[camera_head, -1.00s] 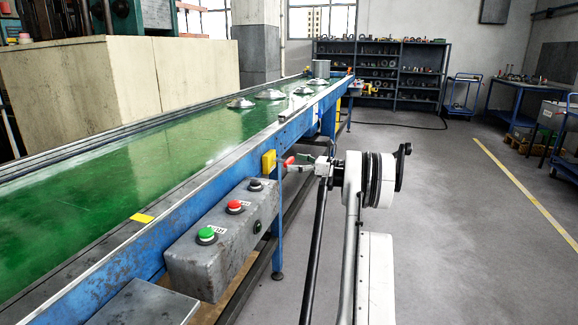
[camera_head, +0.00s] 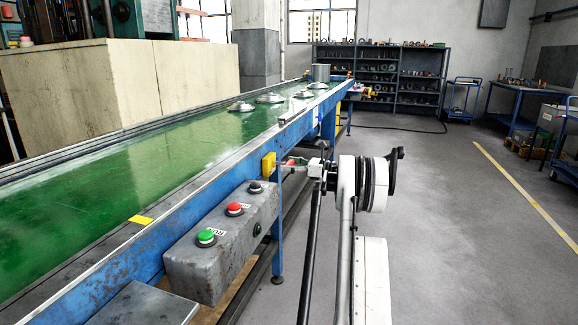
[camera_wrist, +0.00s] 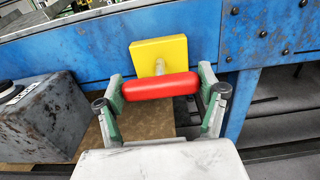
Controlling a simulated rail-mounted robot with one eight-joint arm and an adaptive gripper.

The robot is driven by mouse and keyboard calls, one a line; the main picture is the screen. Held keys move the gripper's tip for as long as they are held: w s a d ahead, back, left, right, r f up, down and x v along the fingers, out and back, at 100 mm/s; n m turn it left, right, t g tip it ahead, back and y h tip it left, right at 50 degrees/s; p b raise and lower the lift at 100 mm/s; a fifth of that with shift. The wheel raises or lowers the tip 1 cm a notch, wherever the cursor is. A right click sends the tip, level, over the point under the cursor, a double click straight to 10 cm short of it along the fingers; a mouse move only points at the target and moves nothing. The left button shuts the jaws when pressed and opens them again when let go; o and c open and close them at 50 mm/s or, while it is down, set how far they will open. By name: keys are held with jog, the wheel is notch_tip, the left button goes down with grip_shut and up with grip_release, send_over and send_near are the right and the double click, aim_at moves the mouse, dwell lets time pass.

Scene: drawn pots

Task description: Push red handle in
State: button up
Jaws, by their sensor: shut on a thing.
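The red handle (camera_wrist: 160,86) is a horizontal red bar on a short metal rod coming out of a yellow plate (camera_wrist: 158,52) on the blue conveyor side. In the wrist view my gripper (camera_wrist: 163,82) has one finger at each end of the bar and is shut on it. A short piece of rod shows between bar and plate, so the bar stands off the plate. In the head view the yellow plate (camera_head: 268,165) is on the conveyor's side, and my gripper (camera_head: 292,166) is just right of it, partly hiding the handle.
A grey control box (camera_head: 222,240) with green, red and black buttons juts out left of the handle. The green conveyor belt (camera_head: 120,190) carries several metal domes at its far end. Open floor (camera_head: 450,240) lies to the right.

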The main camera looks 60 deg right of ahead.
aim_at(282, 163)
jog(key=c, duration=0.3)
jog(key=shift+o, duration=0.2)
jog(key=x, duration=0.3)
jog(key=shift+p, duration=0.3)
jog(key=shift+s, duration=0.1)
jog(key=shift+c, duration=0.2)
jog(key=o, duration=1.7)
jog(key=shift+c, duration=0.2)
jog(key=v, duration=1.1)
jog(key=shift+s, duration=0.35)
